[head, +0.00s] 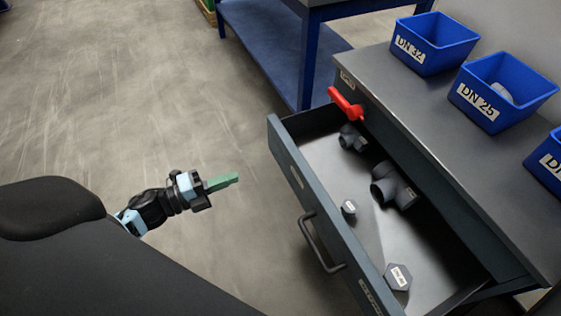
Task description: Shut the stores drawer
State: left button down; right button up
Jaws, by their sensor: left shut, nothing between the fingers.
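The stores drawer (313,203) stands pulled well out of the grey cabinet (440,130) on the right. My left gripper (222,183), with green fingers, is shut and empty. It is over the floor, left of the drawer front and apart from it. My right gripper is not in view.
Blue bins (436,42) labelled DN 32 and DN 25 (503,91), and a third (546,165), stand on top. A blue bench (262,42) stands behind. Floor left of the drawer is clear.

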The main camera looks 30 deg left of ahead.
aim_at(291, 155)
pick_arm(q)
jog(key=shift+w, duration=0.1)
jog(key=b+x, duration=0.1)
jog(key=x, duration=1.1)
jog(key=shift+w+d, duration=0.2)
jog(key=shift+d, duration=0.05)
jog(key=shift+w+d, duration=0.35)
jog(key=shift+w, duration=0.05)
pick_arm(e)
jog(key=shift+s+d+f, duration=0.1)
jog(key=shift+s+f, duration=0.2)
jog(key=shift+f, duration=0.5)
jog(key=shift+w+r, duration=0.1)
pick_arm(q)
jog(key=shift+w, duration=0.1)
